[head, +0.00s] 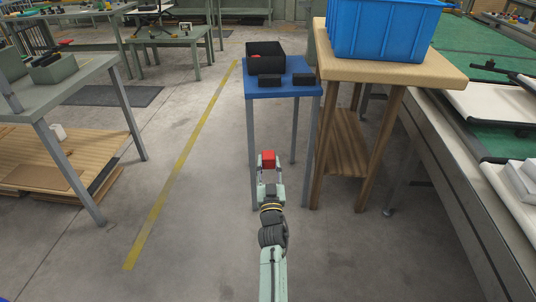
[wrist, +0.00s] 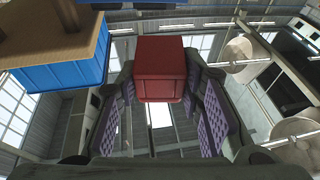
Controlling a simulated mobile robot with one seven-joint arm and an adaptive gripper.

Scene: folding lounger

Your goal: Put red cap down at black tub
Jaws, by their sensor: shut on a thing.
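The red cap (head: 268,159) is held between the fingertips of my gripper (head: 268,170), in front of the blue-topped table and below its top in the head view. In the wrist view the red cap (wrist: 160,68) sits between both purple-padded fingers of my gripper (wrist: 160,85). The black tub (head: 265,47) stands on the far left part of the blue-topped table (head: 284,91), beyond my gripper. Something small and red shows inside the tub. The tub is not seen in the wrist view.
Two small black blocks (head: 270,80) (head: 301,79) lie in front of the tub. A wooden table (head: 445,72) with a big blue bin (head: 385,30) stands close on the right; the bin also shows in the wrist view (wrist: 62,82). The floor to the left is open.

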